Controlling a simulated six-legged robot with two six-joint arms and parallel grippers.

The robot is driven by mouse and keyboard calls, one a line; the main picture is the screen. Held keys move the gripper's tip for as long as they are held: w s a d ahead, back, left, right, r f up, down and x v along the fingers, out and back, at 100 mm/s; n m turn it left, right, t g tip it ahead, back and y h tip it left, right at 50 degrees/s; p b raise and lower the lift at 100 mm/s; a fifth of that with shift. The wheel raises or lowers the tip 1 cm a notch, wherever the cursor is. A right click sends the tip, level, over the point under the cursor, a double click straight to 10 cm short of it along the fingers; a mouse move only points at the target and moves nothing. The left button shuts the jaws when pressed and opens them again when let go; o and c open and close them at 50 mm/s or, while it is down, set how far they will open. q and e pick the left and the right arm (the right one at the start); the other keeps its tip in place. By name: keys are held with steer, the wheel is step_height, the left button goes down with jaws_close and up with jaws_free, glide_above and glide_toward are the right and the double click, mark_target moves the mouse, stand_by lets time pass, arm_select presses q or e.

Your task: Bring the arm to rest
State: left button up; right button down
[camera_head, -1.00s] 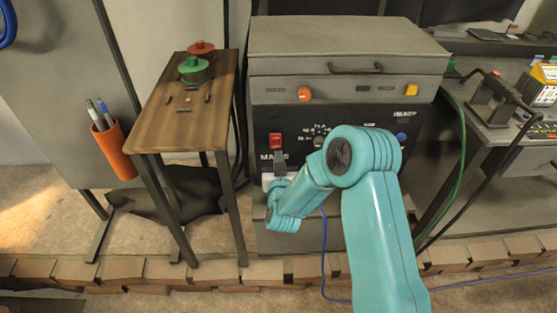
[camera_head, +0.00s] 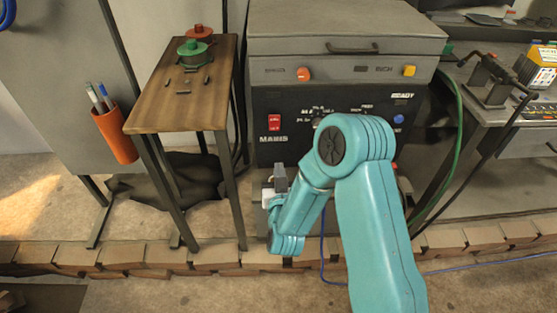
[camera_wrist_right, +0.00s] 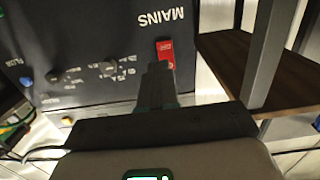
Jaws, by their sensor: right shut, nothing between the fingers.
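My right arm reaches up from the bottom right in the head view, bent at the elbow. Its gripper (camera_head: 280,176) is small there, just below the MAINS label and in front of the grey machine's dark panel. The gripper is shut and empty. In the right wrist view the closed fingers (camera_wrist_right: 158,76) point toward the red mains switch (camera_wrist_right: 165,52), overlapping its lower edge in the picture. Contact cannot be told from that view. The red switch (camera_head: 274,122) shows clear above the gripper in the head view. My left gripper is not in view.
A wooden stand (camera_head: 180,105) with green and red knobs stands left of the machine (camera_head: 345,55). An orange pen holder (camera_head: 115,134) hangs beside it. A green cable runs down the machine's right side. A brick edging (camera_head: 140,256) crosses the floor.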

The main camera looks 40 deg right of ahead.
steer(key=shift+s+a+f, duration=0.1)
steer(key=shift+s+a, duration=0.15)
steer(key=shift+s, duration=0.15)
steer(key=s+a+f+n+g+y, duration=0.2)
steer(key=s+a+f+g+y, duration=0.15)
steer(key=a+f, duration=0.35)
steer(key=s+a+f+n+g+y, duration=0.1)
steer(key=s+a+f+g+y, duration=0.3)
steer(key=f, duration=0.6)
steer(key=s+a+f+n+g+y, duration=0.1)
steer(key=s+a+f+g+y, duration=0.2)
steer(key=s, duration=0.4)
steer(key=s+a+f+g+y, duration=0.2)
steer(key=s+a+g, duration=0.1)
steer(key=s+a, duration=0.25)
step_height(320, 180, up, 13)
steer(key=s+p, duration=0.2)
steer(key=p, duration=1.1)
steer(key=shift+s+r+g, duration=0.15)
steer(key=shift+r+g, duration=0.05)
steer(key=shift+g, duration=0.25)
